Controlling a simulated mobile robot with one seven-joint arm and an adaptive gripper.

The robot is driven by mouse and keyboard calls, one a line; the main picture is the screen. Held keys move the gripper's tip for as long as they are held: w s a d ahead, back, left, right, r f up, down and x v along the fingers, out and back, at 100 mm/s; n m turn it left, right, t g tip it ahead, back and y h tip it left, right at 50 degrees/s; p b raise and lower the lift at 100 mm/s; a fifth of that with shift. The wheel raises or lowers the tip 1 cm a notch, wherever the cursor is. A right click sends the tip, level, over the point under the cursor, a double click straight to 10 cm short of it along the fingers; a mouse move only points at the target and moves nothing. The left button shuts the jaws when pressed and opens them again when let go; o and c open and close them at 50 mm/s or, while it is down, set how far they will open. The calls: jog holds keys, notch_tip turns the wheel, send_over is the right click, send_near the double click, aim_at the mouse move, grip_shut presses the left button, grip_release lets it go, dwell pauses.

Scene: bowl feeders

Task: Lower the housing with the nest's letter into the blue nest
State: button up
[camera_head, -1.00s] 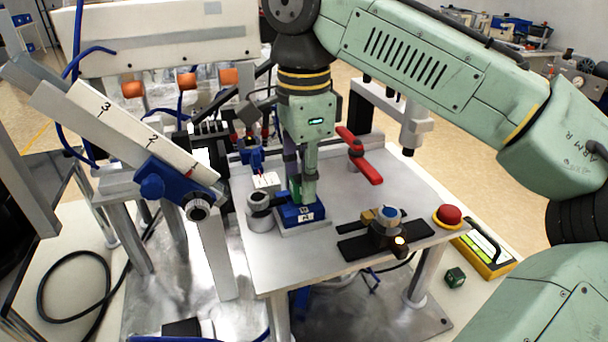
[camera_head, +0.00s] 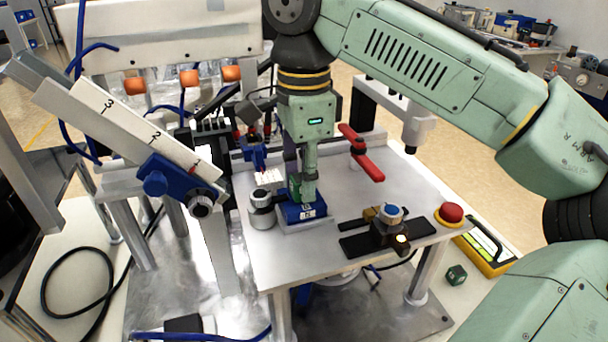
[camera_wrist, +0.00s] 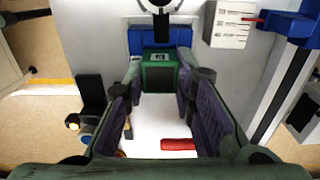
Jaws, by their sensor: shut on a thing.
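My gripper (camera_head: 303,195) points straight down over the blue nest (camera_head: 308,213) and is shut on a green housing (camera_head: 295,187). In the wrist view the green housing (camera_wrist: 159,76) sits between the two fingertips, with a small pale label at its top edge that is too small to read. The blue nest (camera_wrist: 147,38) shows just beyond it there. The housing's lower part meets the nest in the head view; how deep it sits is hidden. The nest's front bears white labels with small, unclear letters.
A round grey knob (camera_head: 262,207) stands close left of the nest. A red-handled clamp (camera_head: 366,163) is behind right. A black fixture with a blue-topped knob (camera_head: 388,225) and a red stop button (camera_head: 450,213) lie right. A numbered chute (camera_head: 140,130) slopes in from the left.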

jog(key=shift+f, duration=0.4)
jog(key=o, duration=1.1)
jog(key=shift+r, duration=0.1)
